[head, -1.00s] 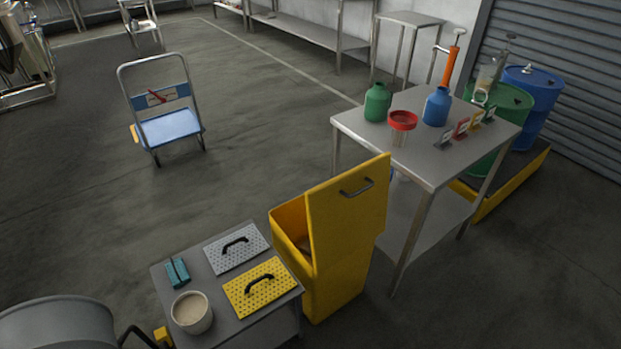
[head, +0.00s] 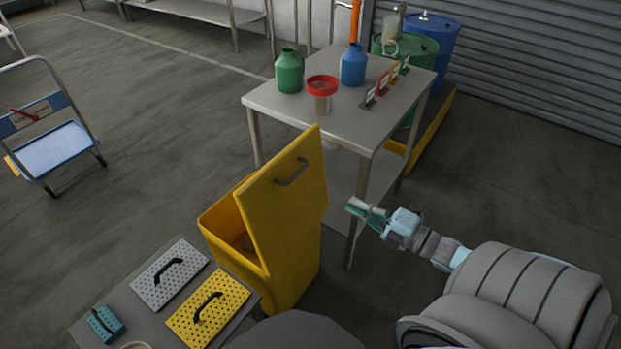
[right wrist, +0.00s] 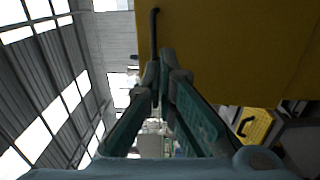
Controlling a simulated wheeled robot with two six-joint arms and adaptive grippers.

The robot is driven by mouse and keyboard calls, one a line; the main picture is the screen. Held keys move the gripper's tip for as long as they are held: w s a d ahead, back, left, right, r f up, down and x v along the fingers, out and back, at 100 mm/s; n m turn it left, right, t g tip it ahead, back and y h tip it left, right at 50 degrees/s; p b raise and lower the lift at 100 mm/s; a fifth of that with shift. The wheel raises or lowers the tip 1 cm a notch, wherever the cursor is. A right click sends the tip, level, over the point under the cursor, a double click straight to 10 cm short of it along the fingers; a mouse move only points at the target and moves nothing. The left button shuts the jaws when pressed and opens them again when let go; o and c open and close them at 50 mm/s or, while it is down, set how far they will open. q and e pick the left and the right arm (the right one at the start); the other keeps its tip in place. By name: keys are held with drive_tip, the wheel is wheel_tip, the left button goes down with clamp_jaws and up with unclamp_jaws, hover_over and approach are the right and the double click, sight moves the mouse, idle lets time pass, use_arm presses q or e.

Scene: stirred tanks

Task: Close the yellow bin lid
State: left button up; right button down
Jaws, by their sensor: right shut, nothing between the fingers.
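The yellow bin (head: 293,272) stands on the floor between the two tables. Its yellow lid (head: 290,205) is open and stands upright, with a dark handle (head: 291,172) on the face towards my right arm. My right gripper (head: 356,208) is shut and empty, to the right of the lid and apart from it in the head view. In the right wrist view the lid (right wrist: 225,50) fills the upper right, and the shut fingertips (right wrist: 166,58) point towards it near the dark handle (right wrist: 154,35). My left gripper is not in view.
A steel table (head: 262,98) behind the bin holds a green bottle (head: 289,72), a blue bottle (head: 353,64) and a red-topped container (head: 322,88). A low grey table (head: 144,312) at front left bears a grey plate (head: 168,283) and a yellow perforated plate (head: 226,308).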

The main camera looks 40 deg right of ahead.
drive_tip(key=r+b+x, duration=0.1)
drive_tip(key=b+x, duration=0.4)
drive_tip(key=x, duration=0.9)
drive_tip(key=shift+a+b, duration=0.25)
drive_tip(key=shift+b, duration=0.1)
drive_tip(key=shift+s, duration=0.1)
